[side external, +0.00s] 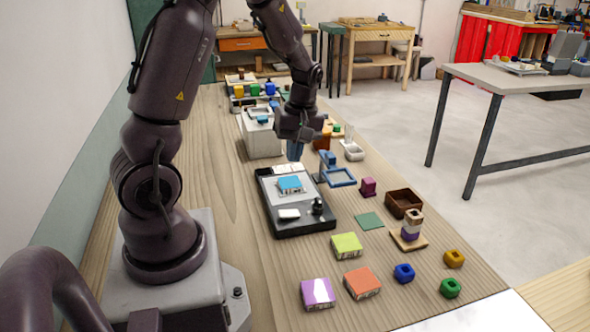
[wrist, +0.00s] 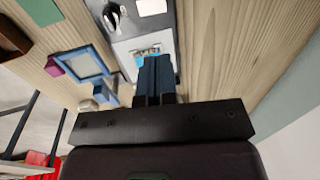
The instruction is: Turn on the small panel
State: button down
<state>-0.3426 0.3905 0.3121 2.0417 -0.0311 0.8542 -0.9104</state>
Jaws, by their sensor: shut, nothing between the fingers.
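The small panel (side external: 304,229) is a dark-framed board with a light grey face, lying flat on the wooden table. It carries a blue block (side external: 290,184) on a pale plate, a white rectangular piece (side external: 289,214) and a black upright knob (side external: 318,207) at its near end. My gripper (side external: 295,158) is above the panel's far end, pointing down, with its blue fingers shut and empty. In the wrist view the fingers (wrist: 155,62) cover part of the pale plate, and the white piece (wrist: 150,7) shows beyond them. Whether the panel is on cannot be told.
A blue square frame (side external: 340,178) stands right of the panel. A green mat (side external: 369,221), a brown box (side external: 403,201) and a stacked post (side external: 412,228) are further right. Several coloured blocks lie in front. A white box (side external: 262,139) stands behind. Bare table lies left of the panel.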

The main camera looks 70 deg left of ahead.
aim_at(289, 212)
jog(key=f, duration=0.4)
jog(key=s+f, duration=0.1)
jog(key=f, duration=0.4)
jog(key=s+f, duration=0.1)
jog(key=f, duration=0.4)
jog(key=shift+s, duration=0.15)
jog(key=shift+s+f, duration=0.1)
jog(key=shift+f, duration=0.15)
jog(key=shift+w+r, duration=0.2)
jog(key=shift+w, duration=0.75)
jog(key=shift+s, duration=0.1)
notch_tip(289, 212, up, 14)
jog(key=w, duration=0.2)
